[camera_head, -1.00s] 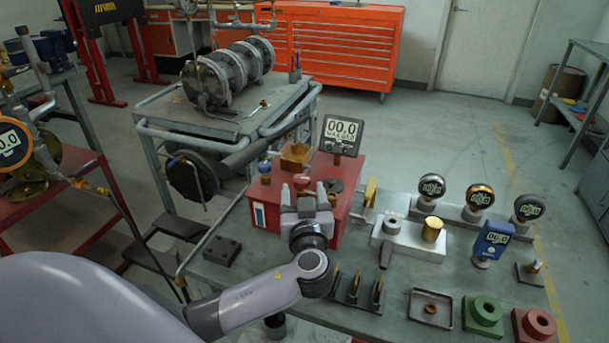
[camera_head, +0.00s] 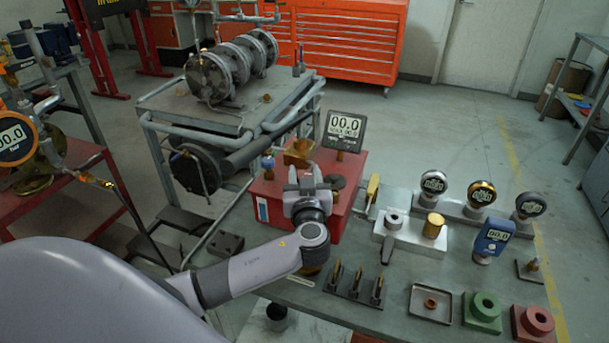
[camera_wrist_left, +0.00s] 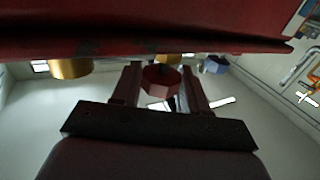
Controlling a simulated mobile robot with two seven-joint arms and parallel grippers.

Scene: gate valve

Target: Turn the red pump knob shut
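The red pump knob (camera_wrist_left: 160,79) shows in the left wrist view as a small faceted red piece between the two fingers of my left gripper (camera_wrist_left: 163,82). The fingers lie along both sides of it, with no clear gap. In the head view my left gripper (camera_head: 305,172) is low over the red pump box (camera_head: 268,200) and hides the knob. The box carries a tilted display (camera_head: 343,126) reading 00.0. My right gripper is out of view.
A brass funnel-like piece (camera_head: 299,150) and a blue knob (camera_head: 267,162) stand close by on the box. To the right, the bench holds a grey block with a brass cap (camera_head: 433,225), several gauges and a blue meter (camera_head: 492,240). A dark block (camera_head: 226,244) lies at left.

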